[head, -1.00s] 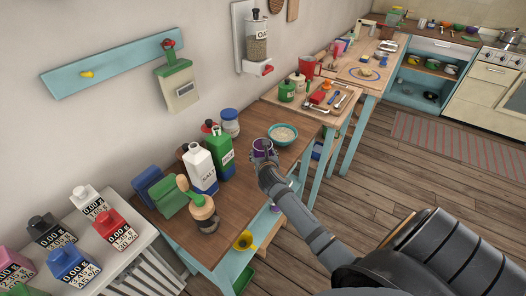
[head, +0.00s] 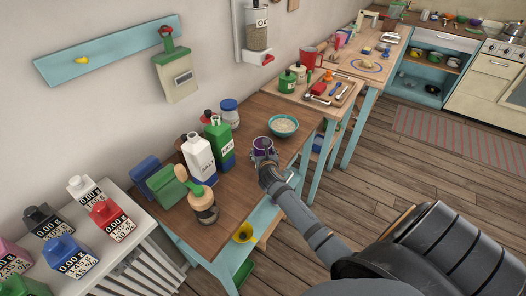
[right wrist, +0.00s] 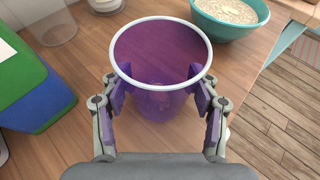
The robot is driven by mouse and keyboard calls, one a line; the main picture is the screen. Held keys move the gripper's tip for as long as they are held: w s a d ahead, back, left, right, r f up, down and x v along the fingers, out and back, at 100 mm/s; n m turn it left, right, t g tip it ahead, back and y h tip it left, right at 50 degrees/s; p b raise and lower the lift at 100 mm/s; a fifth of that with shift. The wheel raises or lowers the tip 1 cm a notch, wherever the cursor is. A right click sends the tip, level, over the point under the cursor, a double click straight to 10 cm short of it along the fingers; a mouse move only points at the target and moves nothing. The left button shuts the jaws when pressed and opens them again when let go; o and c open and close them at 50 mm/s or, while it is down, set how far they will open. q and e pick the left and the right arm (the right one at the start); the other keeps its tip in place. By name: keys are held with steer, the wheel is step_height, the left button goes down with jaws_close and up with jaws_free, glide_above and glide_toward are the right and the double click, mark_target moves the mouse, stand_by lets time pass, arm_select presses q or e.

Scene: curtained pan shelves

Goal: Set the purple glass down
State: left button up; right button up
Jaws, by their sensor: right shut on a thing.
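The purple glass (head: 262,144) is see-through with a pale rim and is upright at the wooden table (head: 243,170), near its front edge. In the right wrist view the glass (right wrist: 160,55) stands between the two fingers of my right gripper (right wrist: 158,98), which is shut on it. The gripper (head: 264,156) reaches it from the front in the head view. The glass looks at or very close to the tabletop; I cannot tell whether its base touches. My left gripper is not in view.
A teal bowl (head: 284,125) of pale food stands just behind and right of the glass. A green carton (head: 219,144), a white salt bottle (head: 198,160) and a wooden-topped jar (head: 203,205) stand to the left. Bare tabletop lies between them and the glass.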

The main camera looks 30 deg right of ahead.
steer(key=shift+f, duration=0.2)
stand_by(0.5)
steer(key=o, duration=1.6)
steer(key=shift+c, duration=0.2)
steer(key=shift+f, duration=0.1)
steer(key=v, duration=1.2)
jaws_close()
